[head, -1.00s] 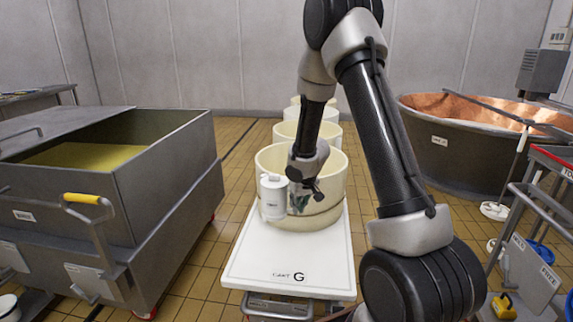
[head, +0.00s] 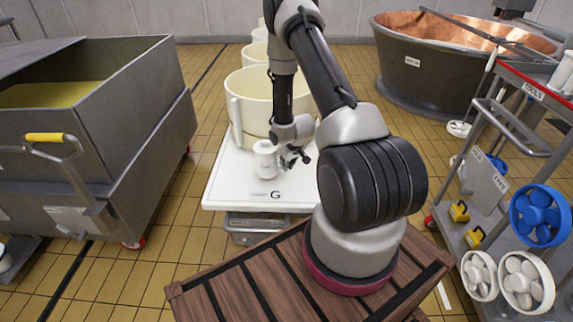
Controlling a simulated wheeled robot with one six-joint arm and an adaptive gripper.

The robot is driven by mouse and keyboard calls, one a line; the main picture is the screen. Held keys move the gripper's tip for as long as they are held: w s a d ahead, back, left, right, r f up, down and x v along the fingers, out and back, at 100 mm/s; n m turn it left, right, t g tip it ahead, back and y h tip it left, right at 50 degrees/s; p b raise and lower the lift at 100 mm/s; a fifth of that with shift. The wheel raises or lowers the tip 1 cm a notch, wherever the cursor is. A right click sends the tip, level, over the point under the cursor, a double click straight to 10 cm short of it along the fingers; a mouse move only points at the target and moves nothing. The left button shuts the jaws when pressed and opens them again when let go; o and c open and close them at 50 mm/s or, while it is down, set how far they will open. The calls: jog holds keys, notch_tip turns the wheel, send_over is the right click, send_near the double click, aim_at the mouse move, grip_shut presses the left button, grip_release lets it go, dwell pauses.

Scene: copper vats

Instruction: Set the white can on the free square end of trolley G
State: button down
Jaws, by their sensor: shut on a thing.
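Trolley G (head: 226,187) has a white top with a "G" label near its front edge. Cream tubs stand on its far part, and the front end is bare apart from the can. My gripper (head: 289,158) is shut on the white can (head: 265,161) from its right side. The can is upright over the bare front end, in front of the nearest cream tub (head: 248,97). I cannot tell whether its base touches the trolley top. The fingertips are partly hidden by the can and the wrist.
A grey steel tank (head: 120,140) on wheels, with a yellow-gripped handle, stands at left. A copper vat (head: 440,75) is at back right.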

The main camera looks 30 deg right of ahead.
jog(key=shift+f, duration=0.75)
jog(key=shift+f, duration=0.1)
jog(key=c, duration=1.6)
grip_release()
jog(key=shift+o, duration=0.2)
